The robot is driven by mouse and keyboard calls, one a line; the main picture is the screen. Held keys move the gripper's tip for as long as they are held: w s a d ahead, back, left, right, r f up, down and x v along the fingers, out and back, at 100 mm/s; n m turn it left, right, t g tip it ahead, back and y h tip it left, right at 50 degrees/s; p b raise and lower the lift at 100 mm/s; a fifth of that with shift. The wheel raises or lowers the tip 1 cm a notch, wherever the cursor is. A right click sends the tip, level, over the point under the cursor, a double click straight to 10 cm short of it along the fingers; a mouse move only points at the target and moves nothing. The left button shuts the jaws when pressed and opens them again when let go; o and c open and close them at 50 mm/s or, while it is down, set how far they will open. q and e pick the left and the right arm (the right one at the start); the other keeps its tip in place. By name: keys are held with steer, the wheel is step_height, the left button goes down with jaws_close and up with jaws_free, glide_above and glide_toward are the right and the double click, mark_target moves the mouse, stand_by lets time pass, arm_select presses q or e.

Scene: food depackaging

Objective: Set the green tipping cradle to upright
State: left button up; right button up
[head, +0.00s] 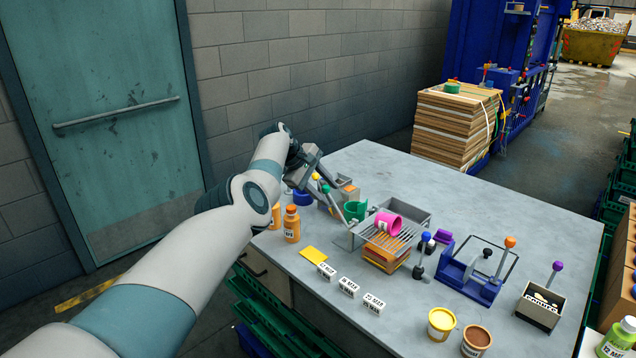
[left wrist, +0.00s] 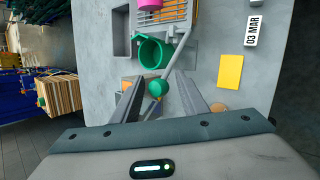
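The green tipping cradle (head: 355,210) stands on the grey table beside a wire rack, and it shows as a round green cup in the left wrist view (left wrist: 142,53). A grey lever (left wrist: 180,48) runs beside it to a green ball knob (left wrist: 157,88). My left gripper (left wrist: 158,78) is open, with its two fingers apart on either side of the knob; I cannot tell if they touch it. In the head view, my left gripper (head: 311,168) is at the back left of the table, above the lever end. My right gripper is not in view.
A pink cup (head: 388,223) lies on the wire rack (head: 400,241). Orange bottles (head: 291,226) stand left of the cradle. Date blocks (head: 348,287), a yellow card (head: 314,255) and a blue fixture (head: 470,277) are nearer the front.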

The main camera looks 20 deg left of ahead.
arm_select(q)
steer(key=shift+a+r, duration=0.15)
steer(key=shift+v, duration=1.1)
steer(key=shift+s+a+r, duration=0.1)
steer(key=shift+s+r, duration=0.1)
steer(key=shift+r, duration=0.05)
steer(key=b+v, duration=0.4)
steer(key=v, duration=1)
steer(key=shift+s+f, duration=0.1)
steer(key=shift+s, duration=0.05)
